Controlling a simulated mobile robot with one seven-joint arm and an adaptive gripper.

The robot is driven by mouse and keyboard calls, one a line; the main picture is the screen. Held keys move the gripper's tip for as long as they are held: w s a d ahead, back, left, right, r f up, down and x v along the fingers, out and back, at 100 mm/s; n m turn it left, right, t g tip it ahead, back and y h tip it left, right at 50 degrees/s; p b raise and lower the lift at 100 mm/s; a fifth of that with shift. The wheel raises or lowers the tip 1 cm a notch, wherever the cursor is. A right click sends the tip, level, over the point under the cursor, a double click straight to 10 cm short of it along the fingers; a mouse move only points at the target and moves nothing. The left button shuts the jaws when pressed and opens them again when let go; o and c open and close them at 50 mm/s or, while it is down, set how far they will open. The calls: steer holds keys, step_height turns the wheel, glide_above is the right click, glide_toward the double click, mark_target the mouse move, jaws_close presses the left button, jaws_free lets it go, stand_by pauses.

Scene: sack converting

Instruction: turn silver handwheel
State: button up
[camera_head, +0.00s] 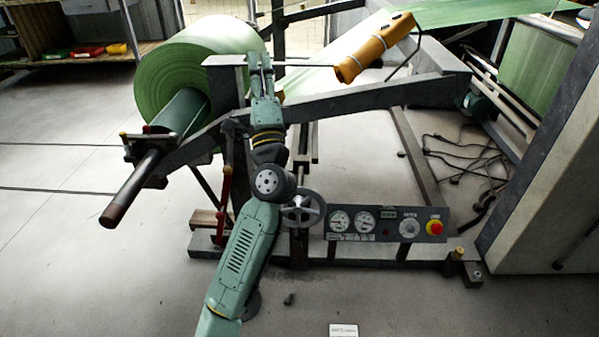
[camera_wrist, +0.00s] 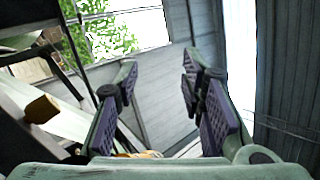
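The silver handwheel (camera_head: 303,208) is a spoked metal wheel low on the machine frame, just left of a gauge panel in the head view. My arm passes close by its left side in the picture. My gripper (camera_head: 260,58) is well above the handwheel, in front of the frame's upper beam. In the wrist view my gripper (camera_wrist: 160,75) has its two dark-padded fingers apart with nothing between them. The handwheel does not show in the wrist view, which looks towards the wall and ceiling.
A control panel (camera_head: 386,223) with gauges and a red button is right of the wheel. A green roll (camera_head: 178,75) and its shaft are at the left. A slanted grey beam (camera_head: 365,98) crosses above the wheel. A grey cabinet (camera_head: 550,170) stands right; cables lie on the floor.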

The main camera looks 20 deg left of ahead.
steer(key=w+d+f+m+g+h+p, duration=0.1)
steer(key=w+f+m, duration=0.2)
steer(key=f, duration=0.3)
steer(key=w+f+m+h+p, duration=0.1)
steer(key=w+f+m, duration=0.15)
steer(key=f, duration=0.35)
steer(key=m+g+h+p, duration=0.3)
steer(key=m+h+p, duration=0.25)
steer(key=m, duration=1.15)
glide_toward(298, 234)
steer(key=shift+h, duration=0.25)
steer(key=x, duration=0.3)
steer(key=b+x, duration=0.1)
steer(key=x, duration=0.2)
steer(key=f+x, duration=0.1)
steer(key=x, duration=0.1)
steer(key=shift+w+a+b, duration=0.25)
steer(key=shift+w+b, duration=0.05)
steer(key=shift+w, duration=0.05)
steer(key=shift+w+a+r, duration=0.15)
steer(key=shift+w+a, duration=0.05)
steer(key=shift+w, duration=0.35)
steer(key=shift+c, duration=0.3)
jaws_close()
steer(key=shift+d, duration=0.1)
